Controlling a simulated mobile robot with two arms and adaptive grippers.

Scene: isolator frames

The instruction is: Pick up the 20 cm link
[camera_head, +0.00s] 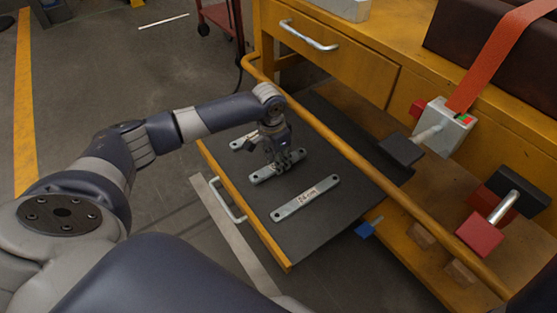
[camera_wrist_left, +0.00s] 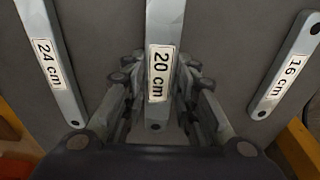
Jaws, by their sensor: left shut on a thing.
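The 20 cm link (camera_wrist_left: 158,110) is a flat grey metal bar with a white label. It lies in the middle of the left wrist view, between the fingers of my left gripper (camera_wrist_left: 160,85). In the head view this link (camera_head: 264,177) is the middle one of three in the open drawer, and my left gripper (camera_head: 287,160) is down on it, shut on the bar. The fingers hide part of the link. I cannot tell whether it is clear of the drawer floor. My right gripper is not in view.
The 24 cm link (camera_head: 306,198) lies nearer in the drawer (camera_head: 310,236); the 16 cm link (camera_wrist_left: 287,70) lies on the other side. A yellow rail (camera_head: 345,148) runs along the drawer's right.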

